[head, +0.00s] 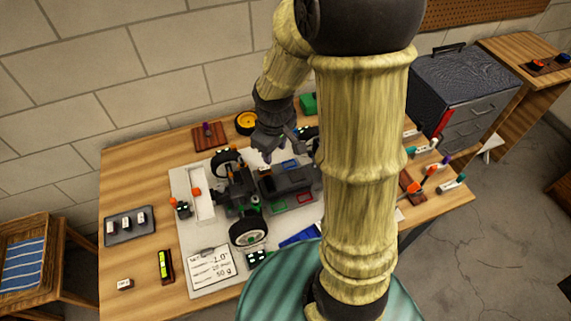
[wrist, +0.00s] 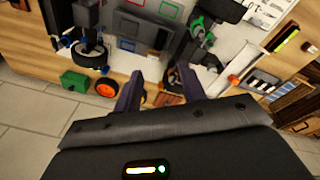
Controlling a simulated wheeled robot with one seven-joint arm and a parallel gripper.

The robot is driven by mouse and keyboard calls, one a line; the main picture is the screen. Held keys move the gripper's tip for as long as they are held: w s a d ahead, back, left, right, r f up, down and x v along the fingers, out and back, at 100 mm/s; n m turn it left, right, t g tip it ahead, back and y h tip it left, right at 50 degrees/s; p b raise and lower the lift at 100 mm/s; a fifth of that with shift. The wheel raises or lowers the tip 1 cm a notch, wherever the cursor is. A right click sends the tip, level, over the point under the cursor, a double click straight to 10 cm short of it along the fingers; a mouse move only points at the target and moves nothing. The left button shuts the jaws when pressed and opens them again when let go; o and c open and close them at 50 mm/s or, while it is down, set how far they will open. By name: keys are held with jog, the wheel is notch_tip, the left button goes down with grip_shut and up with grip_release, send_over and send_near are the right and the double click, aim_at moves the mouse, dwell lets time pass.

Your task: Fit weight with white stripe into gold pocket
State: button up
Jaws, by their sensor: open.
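My gripper (head: 268,147) is above the rear side of the racecar (head: 285,181). In the wrist view my gripper (wrist: 158,88) has its two dark fingers spread, with nothing held between them. A dark tray (head: 130,226) at the table's left holds several small dark pieces with pale tops; it also shows at the right of the wrist view (wrist: 262,85). Which piece is the weight with the white stripe is too small to tell. Coloured outlines in red (head: 305,198), green (head: 279,206) and blue (head: 291,164) show on and by the car. The gold pocket I cannot make out surely.
A note card (head: 211,268) and a device with a green display (head: 166,265) lie at the front left. Tools lie at the right. Bare table surrounds the tray.

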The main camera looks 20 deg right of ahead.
jog(key=s+r+m+t, duration=0.1)
jog(key=s+r+m, duration=0.2)
jog(key=s+m, duration=0.3)
jog(key=shift+s, duration=1.05)
